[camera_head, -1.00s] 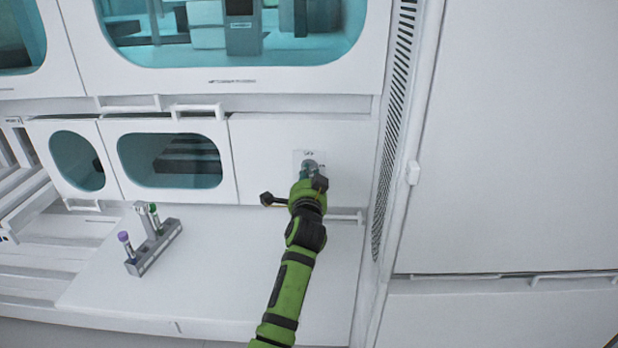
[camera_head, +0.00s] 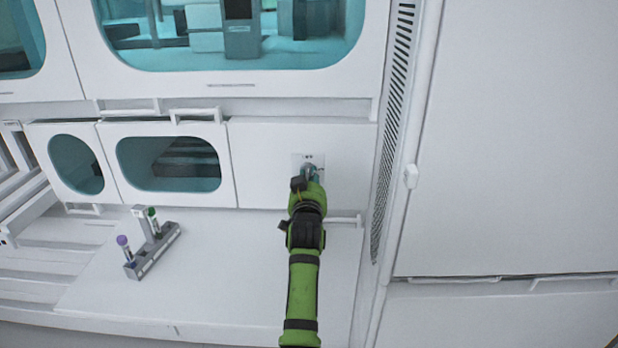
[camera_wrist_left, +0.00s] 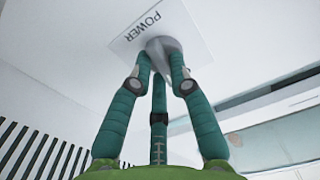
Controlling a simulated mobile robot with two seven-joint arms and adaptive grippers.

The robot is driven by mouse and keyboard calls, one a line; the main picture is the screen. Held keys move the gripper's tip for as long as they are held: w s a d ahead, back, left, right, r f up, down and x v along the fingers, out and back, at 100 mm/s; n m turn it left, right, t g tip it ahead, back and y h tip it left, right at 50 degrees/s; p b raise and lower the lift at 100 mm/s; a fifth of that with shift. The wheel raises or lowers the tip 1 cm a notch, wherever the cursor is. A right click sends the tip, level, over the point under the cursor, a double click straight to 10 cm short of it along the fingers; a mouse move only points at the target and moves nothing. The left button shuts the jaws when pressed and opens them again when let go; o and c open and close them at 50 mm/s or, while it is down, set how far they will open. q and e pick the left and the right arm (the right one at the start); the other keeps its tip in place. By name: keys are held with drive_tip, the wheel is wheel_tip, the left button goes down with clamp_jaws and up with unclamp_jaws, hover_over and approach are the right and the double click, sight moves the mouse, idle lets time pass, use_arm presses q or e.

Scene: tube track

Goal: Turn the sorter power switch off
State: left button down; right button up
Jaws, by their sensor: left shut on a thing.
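The sorter power switch is a grey knob (camera_wrist_left: 163,47) on a pale plate (camera_wrist_left: 160,22) marked POWER, seen from below in the left wrist view. In the head view the plate (camera_head: 301,159) is on the white panel right of the small windows. My left gripper (camera_head: 308,173) reaches up to it and hides most of the knob there. In the left wrist view its green fingers (camera_wrist_left: 161,65) are closed around the knob. The knob's exact setting cannot be read. My right gripper is not in view.
A grey rack (camera_head: 152,250) with capped tubes stands on the white counter (camera_head: 230,270) to the left of my arm. A vented strip (camera_head: 393,120) and a large white panel (camera_head: 520,130) are on the right. The counter around my arm is clear.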

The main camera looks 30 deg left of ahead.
use_arm(q)
drive_tip(key=shift+n, duration=0.9)
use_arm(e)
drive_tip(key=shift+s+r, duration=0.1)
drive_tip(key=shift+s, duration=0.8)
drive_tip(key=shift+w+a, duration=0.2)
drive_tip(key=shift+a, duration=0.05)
use_arm(q)
drive_tip(key=c, duration=1.1)
unclamp_jaws()
drive_tip(key=shift+c, duration=0.2)
drive_tip(key=shift+r, duration=0.15)
wheel_tip(320, 180, up, 10)
drive_tip(key=shift+f, duration=0.1)
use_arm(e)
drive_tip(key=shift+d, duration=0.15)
